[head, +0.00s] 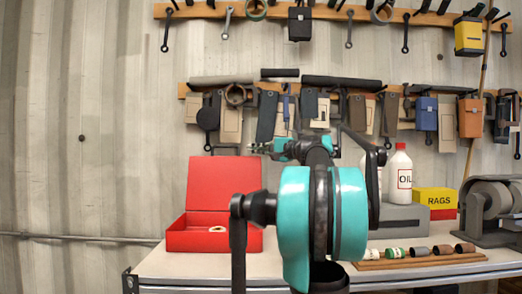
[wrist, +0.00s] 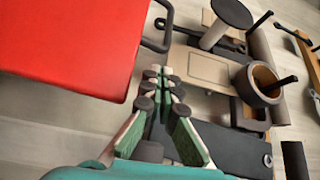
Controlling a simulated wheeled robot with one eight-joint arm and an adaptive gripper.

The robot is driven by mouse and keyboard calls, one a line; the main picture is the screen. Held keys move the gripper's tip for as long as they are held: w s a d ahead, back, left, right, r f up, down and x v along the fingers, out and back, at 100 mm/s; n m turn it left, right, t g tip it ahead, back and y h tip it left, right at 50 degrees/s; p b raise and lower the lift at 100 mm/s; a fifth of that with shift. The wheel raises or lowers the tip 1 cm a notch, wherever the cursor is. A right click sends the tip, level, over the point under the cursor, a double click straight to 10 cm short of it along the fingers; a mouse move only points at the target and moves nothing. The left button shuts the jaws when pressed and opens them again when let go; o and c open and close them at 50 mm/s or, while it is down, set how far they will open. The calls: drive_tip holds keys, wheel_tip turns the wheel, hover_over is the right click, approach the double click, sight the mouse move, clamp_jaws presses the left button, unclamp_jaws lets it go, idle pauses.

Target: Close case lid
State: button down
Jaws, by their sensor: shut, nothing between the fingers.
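The red case (head: 185,240) sits at the left end of the workbench, with its lid (head: 222,184) raised upright at the back. A small pale ring-like item (head: 217,229) lies inside it. My gripper (head: 257,147) is shut and empty, above and to the right of the lid's top edge in the head view. In the wrist view the gripper (wrist: 160,75) is shut, and the red lid (wrist: 75,40) fills the upper left, apart from the fingers. My arm hides part of the bench to the right of the case.
The bench (head: 190,264) also holds a white oil bottle (head: 399,175), a yellow and red rags box (head: 435,201), a bench grinder (head: 488,205) and a wooden rack (head: 420,260) of small jars. Tools hang on the wall behind, including a holder (wrist: 265,82) in the wrist view.

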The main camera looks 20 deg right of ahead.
drive_tip(key=x, duration=0.4)
drive_tip(key=shift+w+a, duration=0.2)
drive_tip(key=s+a+r+n+t+y, duration=0.1)
drive_tip(key=s+a+n+y, duration=0.15)
drive_tip(key=s, duration=0.45)
drive_tip(key=s+a+n+y, duration=0.2)
drive_tip(key=s+n, duration=0.2)
drive_tip(key=s, duration=0.2)
drive_tip(key=s+a+f+n+g+y, duration=0.1)
drive_tip(key=s+a+f+n+y, duration=0.1)
drive_tip(key=s+f+n, duration=0.2)
drive_tip(key=s+a+f+n+g+y, duration=0.1)
drive_tip(key=s+f+n+y, duration=0.1)
drive_tip(key=s+n, duration=0.3)
drive_tip(key=shift+s+a+f, duration=0.4)
drive_tip(key=shift+s+f, duration=0.5)
drive_tip(key=shift+s, duration=0.95)
drive_tip(key=shift+y, duration=0.25)
